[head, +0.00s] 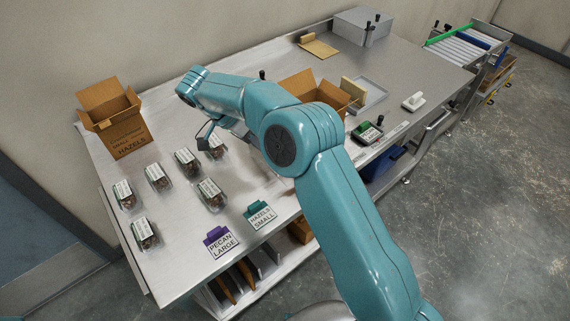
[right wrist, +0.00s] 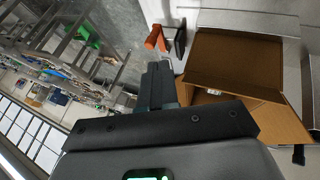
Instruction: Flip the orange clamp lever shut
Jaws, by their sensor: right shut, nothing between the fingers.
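The orange clamp lever (right wrist: 154,38) shows in the right wrist view, just beyond my fingertips and standing up at a tilt. A dark clamp part (right wrist: 179,40) and a bent metal wire (right wrist: 194,35) are beside it. My right gripper (right wrist: 158,68) is shut and empty, its fingers pointing toward the lever. A small gap seems to lie between them, though I cannot tell the depth. In the head view my right arm reaches across the table and I cannot make out the lever there. My left gripper is not in view.
An open cardboard box (right wrist: 235,58) is right of the lever in the wrist view. In the head view, several clamshell trays (head: 187,162), a hazels box (head: 118,134) and label cards (head: 221,242) stand on the steel table (head: 300,215). A grey box (head: 362,27) is at the back.

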